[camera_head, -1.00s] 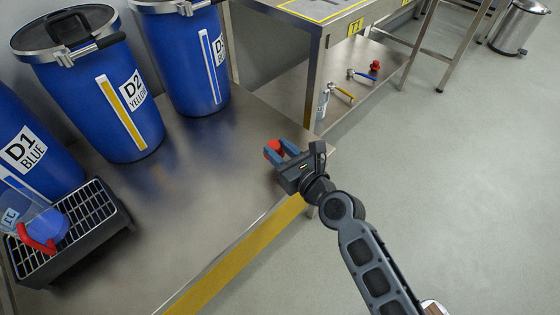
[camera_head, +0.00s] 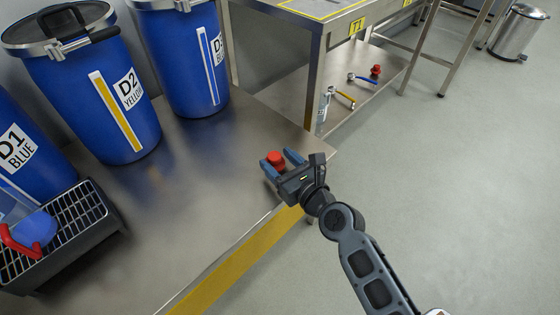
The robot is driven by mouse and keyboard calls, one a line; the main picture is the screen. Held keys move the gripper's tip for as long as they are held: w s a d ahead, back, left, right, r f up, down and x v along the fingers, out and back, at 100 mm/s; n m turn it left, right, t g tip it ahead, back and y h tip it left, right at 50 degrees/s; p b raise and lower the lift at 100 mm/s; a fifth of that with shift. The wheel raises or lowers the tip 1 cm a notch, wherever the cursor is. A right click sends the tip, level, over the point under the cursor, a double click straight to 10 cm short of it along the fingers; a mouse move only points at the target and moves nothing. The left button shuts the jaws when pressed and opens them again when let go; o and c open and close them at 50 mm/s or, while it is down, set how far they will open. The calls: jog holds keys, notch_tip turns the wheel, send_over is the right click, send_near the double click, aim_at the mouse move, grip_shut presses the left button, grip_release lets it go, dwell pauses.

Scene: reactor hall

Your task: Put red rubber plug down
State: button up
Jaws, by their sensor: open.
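The red rubber plug (camera_head: 276,159) is at the right end of the steel bench top (camera_head: 200,215), near its front edge. My gripper (camera_head: 281,163) has its blue fingers spread on either side of the plug, and the jaws are open. The plug appears upright and seems to rest on the bench top. The gripper hides its lower part, so I cannot tell whether a finger touches it.
Blue drums labelled D1 (camera_head: 25,150) and D2 (camera_head: 90,95), and a third drum (camera_head: 185,60), stand at the back left. A black grated tray (camera_head: 75,225) holds a blue jug with a red handle. Valves and another red item (camera_head: 376,70) lie on a lower shelf.

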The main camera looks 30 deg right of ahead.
jog(key=shift+r, duration=0.15)
jog(key=s+d+r+p, duration=0.1)
jog(key=s, duration=1)
jog(key=shift+s+d+r, duration=0.15)
jog(key=shift+s+r, duration=0.25)
jog(key=s+r+n+g+h, duration=0.1)
jog(key=s+n+g+h, duration=0.1)
jog(key=s+n, duration=1.45)
jog(key=s+r+n, duration=1)
jog(key=s+n, duration=0.1)
jog(key=n, duration=0.7)
jog(key=shift+s+a+r+t, duration=0.15)
jog(key=shift+a+r+t, duration=0.15)
jog(key=shift+a, duration=0.1)
